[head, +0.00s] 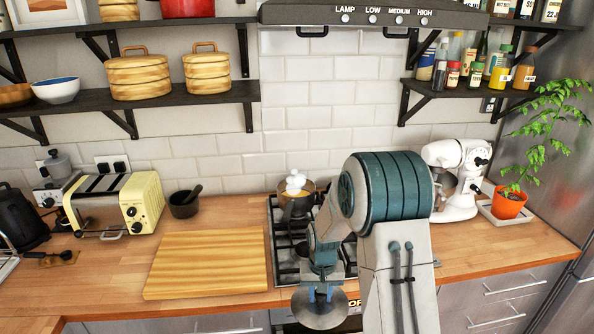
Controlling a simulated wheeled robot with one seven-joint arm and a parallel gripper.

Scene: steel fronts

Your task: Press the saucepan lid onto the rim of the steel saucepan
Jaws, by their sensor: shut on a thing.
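My gripper (319,284) points down over the front edge of the hob. It is shut on the saucepan lid (318,310), a round grey steel disc held below it in front of the counter edge. My own arm hides part of the hob. A round pan (311,187) with a brassy rim stands at the back of the hob, with a white knobbed object on it. A dark shape covers its front, and I cannot tell whether it is the steel saucepan. The lid is apart from this pan.
A wooden board (207,263) lies left of the hob (285,270). A dark mortar (184,204) and a cream toaster (142,203) stand behind it. A white stand mixer (455,178) and a potted plant (509,204) stand at right. Shelves and a hood hang above.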

